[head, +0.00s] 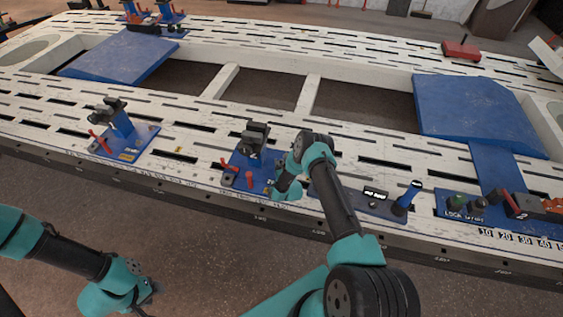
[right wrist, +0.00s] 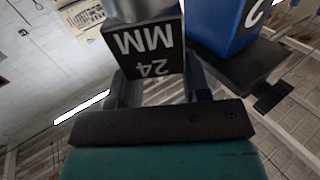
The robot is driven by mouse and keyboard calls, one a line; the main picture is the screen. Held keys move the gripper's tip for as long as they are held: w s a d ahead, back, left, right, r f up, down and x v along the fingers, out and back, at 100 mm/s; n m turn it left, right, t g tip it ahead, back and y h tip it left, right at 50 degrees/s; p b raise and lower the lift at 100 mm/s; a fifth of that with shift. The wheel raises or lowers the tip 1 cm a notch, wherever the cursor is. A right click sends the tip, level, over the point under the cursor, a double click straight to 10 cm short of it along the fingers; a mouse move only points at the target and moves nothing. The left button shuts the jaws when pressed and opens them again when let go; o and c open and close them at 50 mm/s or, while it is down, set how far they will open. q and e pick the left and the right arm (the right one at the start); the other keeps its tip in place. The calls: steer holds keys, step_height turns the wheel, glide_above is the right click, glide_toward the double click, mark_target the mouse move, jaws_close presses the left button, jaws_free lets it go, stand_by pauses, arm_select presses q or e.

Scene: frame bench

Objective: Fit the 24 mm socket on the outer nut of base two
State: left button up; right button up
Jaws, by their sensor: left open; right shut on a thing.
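My right gripper (head: 284,190) is at the right front of base two (head: 241,172), a blue plate with a dark clamp and red levers. In the right wrist view its fingers (right wrist: 157,92) are shut on the 24 mm socket (right wrist: 146,52), a black block lettered 24 MM with a grey metal cylinder at its upper end. The blue post of base two (right wrist: 222,27), marked 2, stands close beside the socket. The outer nut cannot be made out, and I cannot tell whether the socket touches it. My left gripper (head: 148,289) is open and empty, low at the left off the bench.
Base one (head: 133,148) stands to the left on the white slotted bench (head: 190,172). Right of my right arm are a dark tray (head: 350,199) with a blue-handled tool (head: 409,196) and a blue plate (head: 467,223) with several fittings. A red block (head: 461,49) lies far right.

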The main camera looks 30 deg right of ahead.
steer(key=shift+f, duration=0.1)
steer(key=o, duration=1.3)
steer(key=v, duration=1.7)
steer(key=shift+s, duration=0.2)
steer(key=shift+w+a, duration=0.1)
steer(key=shift+a, duration=0.05)
